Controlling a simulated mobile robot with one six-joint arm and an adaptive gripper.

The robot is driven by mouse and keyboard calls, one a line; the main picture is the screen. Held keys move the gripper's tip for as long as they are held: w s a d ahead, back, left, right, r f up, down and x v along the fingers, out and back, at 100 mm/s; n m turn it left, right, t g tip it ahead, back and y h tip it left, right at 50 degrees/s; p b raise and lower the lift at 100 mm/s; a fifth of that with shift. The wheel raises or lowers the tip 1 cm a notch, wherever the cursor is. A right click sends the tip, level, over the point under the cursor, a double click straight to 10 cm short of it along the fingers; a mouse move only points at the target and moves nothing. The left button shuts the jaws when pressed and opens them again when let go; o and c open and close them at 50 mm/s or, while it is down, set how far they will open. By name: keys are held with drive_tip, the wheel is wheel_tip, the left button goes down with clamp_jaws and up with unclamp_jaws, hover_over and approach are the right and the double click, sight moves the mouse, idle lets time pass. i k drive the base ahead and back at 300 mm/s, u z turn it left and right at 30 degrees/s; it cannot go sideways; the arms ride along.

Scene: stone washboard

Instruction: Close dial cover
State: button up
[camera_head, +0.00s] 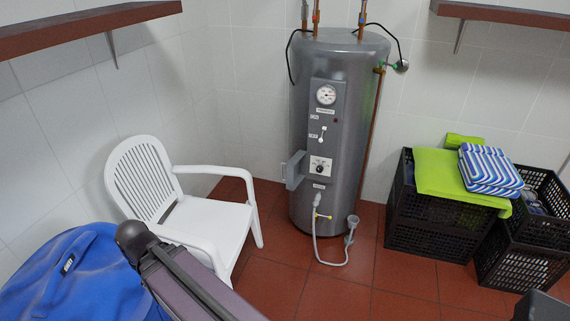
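A grey cylindrical water heater (351,110) stands upright against the tiled back wall. Its front panel carries a round gauge (326,95) near the top and a white plate with a black dial knob (320,169) lower down. The dial cover (294,170), a small grey flap, stands open to the left of the dial and sticks out from the panel. The dial is uncovered and in plain sight. My gripper is not in view.
A white plastic chair (205,211) stands left of the heater. Black crates (440,232) with green and striped cloths stand right. A grey hose (330,262) hangs below the panel. Shelves (85,24) overhang at the upper left. Red tiled floor (405,275) before the heater is clear.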

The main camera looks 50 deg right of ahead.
sight(296, 167)
drive_tip(key=z, duration=0.3)
drive_tip(key=i, duration=0.65)
drive_tip(key=z, duration=0.9)
drive_tip(key=i, duration=0.6)
drive_tip(key=z, duration=0.35)
